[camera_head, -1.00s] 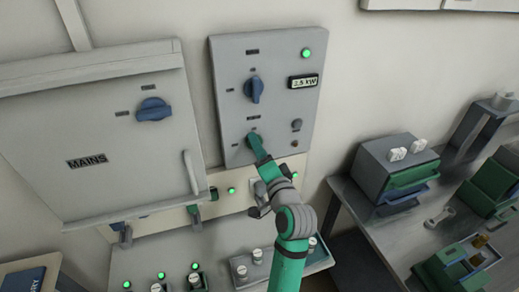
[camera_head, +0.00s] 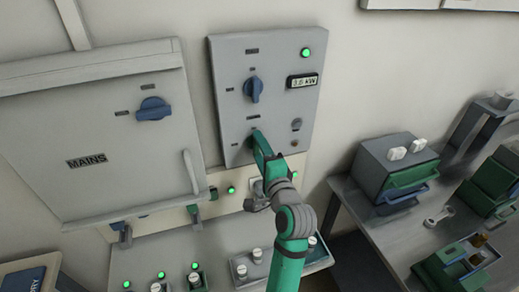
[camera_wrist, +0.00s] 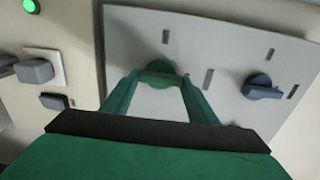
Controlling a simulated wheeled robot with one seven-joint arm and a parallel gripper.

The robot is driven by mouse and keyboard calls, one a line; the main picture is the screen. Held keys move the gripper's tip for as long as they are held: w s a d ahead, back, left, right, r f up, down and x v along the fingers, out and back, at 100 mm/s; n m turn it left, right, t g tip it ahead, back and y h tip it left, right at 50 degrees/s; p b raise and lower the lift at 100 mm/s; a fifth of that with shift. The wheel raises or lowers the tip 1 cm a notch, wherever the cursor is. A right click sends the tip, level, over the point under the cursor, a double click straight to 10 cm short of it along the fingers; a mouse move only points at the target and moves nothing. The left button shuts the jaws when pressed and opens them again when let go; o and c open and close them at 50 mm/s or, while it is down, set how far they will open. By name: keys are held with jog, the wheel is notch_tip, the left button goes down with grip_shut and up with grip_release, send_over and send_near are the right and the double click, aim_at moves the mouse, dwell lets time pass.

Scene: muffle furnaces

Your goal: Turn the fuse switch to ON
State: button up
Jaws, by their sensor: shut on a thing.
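A grey wall panel (camera_head: 225,60) carries a blue rotary knob (camera_head: 254,89) at its upper left, also seen at the right of the wrist view (camera_wrist: 263,87). A lower rotary knob, green in the wrist view (camera_wrist: 158,76), sits between the fingertips of my gripper (camera_head: 258,138). The gripper is shut on this lower knob, one finger on each side, and hides it in the head view. Short dark labels surround both knobs; they are too small to read, so I cannot tell which position is ON.
The panel has a lit green lamp (camera_head: 305,53) and a kW display (camera_head: 302,81). A MAINS cabinet (camera_head: 100,185) with a blue knob (camera_head: 153,109) stands left. Below are a bench with small switches and lit lamps. A workbench (camera_head: 375,235) with drawer boxes stands at the right.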

jog(key=o, duration=1)
jog(key=shift+o, duration=0.2)
jog(key=shift+s+d, duration=0.1)
jog(key=v, duration=1)
jog(key=shift+s, duration=0.3)
jog(key=shift+d, duration=0.1)
jog(key=s+f+n+g+h, duration=0.1)
jog(key=s+f+n+h, duration=0.15)
jog(key=s+f, duration=0.7)
jog(key=s+f+n+h, duration=0.25)
jog(key=s+f, duration=0.35)
jog(key=f, duration=0.6)
jog(key=s+a+f+n, duration=0.1)
jog(key=s+n, duration=0.3)
jog(key=s, duration=0.7)
jog(key=s+a+f+n, duration=0.1)
jog(key=s+n, duration=0.4)
jog(key=s, duration=0.6)
jog(key=shift+s+a+f+n+g+h, duration=0.3)
jog(key=shift+a+g, duration=0.1)
jog(key=shift+a, duration=0.5)
